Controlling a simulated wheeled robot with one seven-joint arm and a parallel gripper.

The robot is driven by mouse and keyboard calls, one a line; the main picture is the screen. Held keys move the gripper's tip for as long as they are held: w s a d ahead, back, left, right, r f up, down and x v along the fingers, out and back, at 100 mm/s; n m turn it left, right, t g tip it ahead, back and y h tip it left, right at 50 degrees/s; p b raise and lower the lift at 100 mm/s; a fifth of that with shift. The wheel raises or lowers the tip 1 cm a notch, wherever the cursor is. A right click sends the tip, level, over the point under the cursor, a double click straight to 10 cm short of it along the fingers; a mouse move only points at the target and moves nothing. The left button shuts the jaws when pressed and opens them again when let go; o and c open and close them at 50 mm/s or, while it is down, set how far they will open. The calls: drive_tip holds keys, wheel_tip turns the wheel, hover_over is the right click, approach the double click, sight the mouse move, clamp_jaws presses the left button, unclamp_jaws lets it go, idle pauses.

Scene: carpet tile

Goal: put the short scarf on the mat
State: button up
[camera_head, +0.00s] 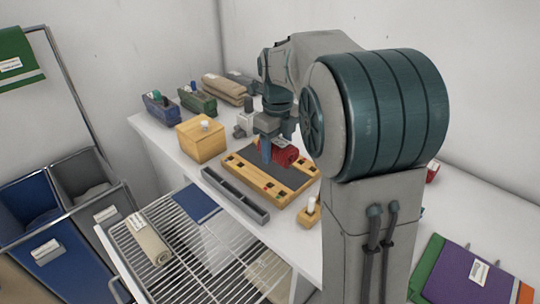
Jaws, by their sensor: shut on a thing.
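My gripper (272,145) is low over the table and shut on a red bundle (287,154) with a pale mark on it. I cannot tell for sure that this bundle is the short scarf. It is over the right part of a dark grey mat (243,165), which lies in a wooden frame (293,193). I cannot tell whether the bundle touches the mat. My fingers and arm hide part of the bundle and the mat's far side.
A grey slotted tray (235,196) lies along the frame's near side. A wooden box (203,140) stands left; blue and green holders (197,99) and rolled cloths (227,89) are behind. A wire rack (190,255) holds a tan roll (150,240). Folded cloths (468,275) lie right.

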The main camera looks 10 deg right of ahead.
drive_tip(key=w+f, duration=0.1)
drive_tip(key=w, duration=0.1)
drive_tip(key=w+f, duration=0.2)
drive_tip(key=w, duration=0.1)
drive_tip(key=w+f+p, duration=0.1)
drive_tip(key=w, duration=0.1)
drive_tip(key=shift+w+d+f, duration=0.1)
drive_tip(key=shift+w+f, duration=0.3)
wheel_tip(320, 180, down, 4)
drive_tip(key=shift+r, duration=0.1)
